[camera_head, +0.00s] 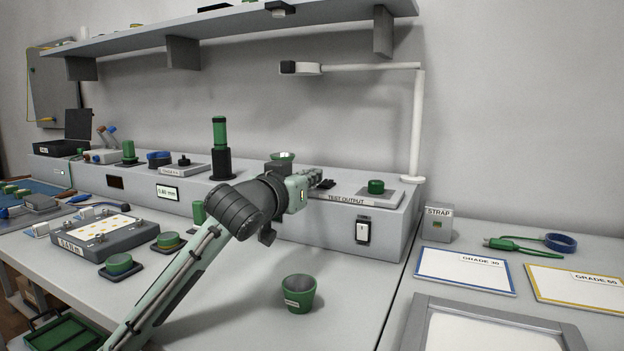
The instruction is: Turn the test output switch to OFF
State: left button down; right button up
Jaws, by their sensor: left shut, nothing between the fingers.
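The test output switch (363,230) is a white rocker in a dark frame on the front face of the long grey bench console, near its right end. I cannot tell which way the rocker is set. My left gripper (325,183) is shut and empty, over the console top, above and to the left of the switch and apart from it. My left arm reaches up from the bottom left and hides part of the console. My right gripper is not in view.
A green knob on a grey block (375,188) stands on the console above the switch. A white lamp post (417,130) rises behind. A green cup (299,293) stands on the bench in front. A strap box (437,224) stands to the right. The bench below the switch is clear.

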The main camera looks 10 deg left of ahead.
pick_arm(q)
jog(key=shift+d+f, duration=0.15)
jog(key=shift+f, duration=0.35)
jog(key=shift+d+f, duration=0.15)
jog(key=shift+f, duration=0.35)
jog(key=s+a+r, duration=0.2)
jog(key=s, duration=0.6)
jog(key=shift+r, duration=0.1)
